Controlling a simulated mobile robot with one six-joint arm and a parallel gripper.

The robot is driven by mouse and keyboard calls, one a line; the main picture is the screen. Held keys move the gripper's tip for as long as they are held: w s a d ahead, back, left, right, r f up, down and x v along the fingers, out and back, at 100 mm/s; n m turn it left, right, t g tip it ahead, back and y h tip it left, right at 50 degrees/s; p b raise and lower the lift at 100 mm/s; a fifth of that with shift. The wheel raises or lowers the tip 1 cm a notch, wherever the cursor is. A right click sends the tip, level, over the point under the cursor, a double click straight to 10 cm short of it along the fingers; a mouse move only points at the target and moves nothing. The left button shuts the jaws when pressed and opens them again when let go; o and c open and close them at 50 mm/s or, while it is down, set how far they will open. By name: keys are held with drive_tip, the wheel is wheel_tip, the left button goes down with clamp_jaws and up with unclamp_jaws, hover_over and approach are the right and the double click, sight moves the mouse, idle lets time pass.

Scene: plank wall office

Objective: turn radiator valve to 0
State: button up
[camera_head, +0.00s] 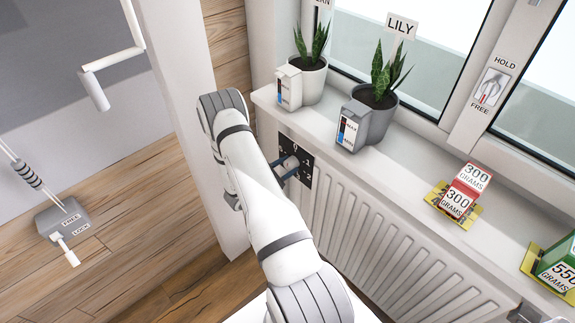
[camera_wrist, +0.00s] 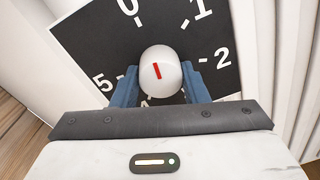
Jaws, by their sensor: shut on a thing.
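The radiator valve's white round knob (camera_wrist: 161,58) sits between my gripper's blue fingers (camera_wrist: 160,88) in the wrist view. The gripper is shut on it, one finger on each side. The knob's short red mark slants, its upper end leaning left, roughly toward the 0. The black dial plate (camera_wrist: 87,42) behind shows 0, 1, 2 and 5 in white; its lower part is hidden by the knob and gripper. In the head view the dial plate (camera_head: 307,176) is on the wall by the radiator's left end, with my gripper (camera_head: 286,168) at it.
The white ribbed radiator (camera_head: 385,240) runs right, below the windowsill (camera_head: 405,150). On the sill stand two potted plants (camera_head: 375,112) (camera_head: 312,75) and weights marked in grams (camera_head: 460,195).

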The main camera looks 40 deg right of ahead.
drive_tip(key=shift+a+f+n, duration=0.1)
drive_tip(key=shift+n, duration=0.6)
drive_tip(key=o, duration=1)
drive_tip(key=shift+c, duration=0.2)
drive_tip(key=a, duration=0.7)
drive_tip(key=shift+s+a, duration=0.15)
drive_tip(key=shift+a, duration=0.2)
